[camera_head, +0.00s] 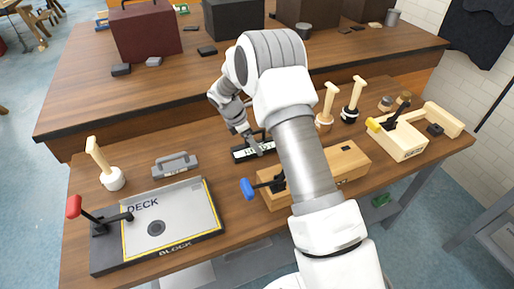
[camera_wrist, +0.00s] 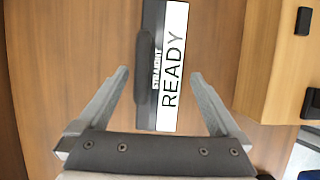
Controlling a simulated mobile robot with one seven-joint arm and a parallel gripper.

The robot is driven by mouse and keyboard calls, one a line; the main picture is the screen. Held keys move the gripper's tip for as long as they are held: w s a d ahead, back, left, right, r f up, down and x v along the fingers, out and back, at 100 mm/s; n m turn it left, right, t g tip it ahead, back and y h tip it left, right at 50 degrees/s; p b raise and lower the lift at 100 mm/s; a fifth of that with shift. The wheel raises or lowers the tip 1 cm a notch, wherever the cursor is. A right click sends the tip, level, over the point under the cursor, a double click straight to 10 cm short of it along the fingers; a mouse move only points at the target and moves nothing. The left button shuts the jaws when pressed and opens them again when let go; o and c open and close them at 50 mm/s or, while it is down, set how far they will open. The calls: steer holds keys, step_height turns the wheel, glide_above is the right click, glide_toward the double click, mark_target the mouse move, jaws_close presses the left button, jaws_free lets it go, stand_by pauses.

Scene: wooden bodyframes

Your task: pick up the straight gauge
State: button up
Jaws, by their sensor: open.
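The straight gauge (camera_wrist: 173,68) is a dark bar with a raised dark handle along one side and a white strip reading "STRAIGHT" and "READY". It lies on the wooden table. In the head view the gauge (camera_head: 241,154) is partly hidden by my arm. My gripper (camera_wrist: 159,73) is open, with one finger on each side of the gauge's near end. Gaps show between both fingers and the gauge. In the head view my gripper (camera_head: 256,146) is over the gauge. I cannot tell its height above the table.
A wooden block with a blue-knobbed clamp (camera_head: 272,190) stands close in front; its side (camera_wrist: 270,60) shows right of the gauge. A grey handled gauge (camera_head: 175,165) lies left. The DECK block (camera_head: 190,215) is front left. Upright wooden-handled tools (camera_head: 325,108) stand at right.

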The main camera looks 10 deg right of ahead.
steer(key=x, duration=0.2)
steer(key=shift+d+f, duration=0.15)
steer(key=shift+f, duration=0.15)
steer(key=shift+c, duration=0.3)
steer(key=c, duration=1.4)
steer(key=shift+c, duration=0.5)
steer(key=shift+r, duration=0.2)
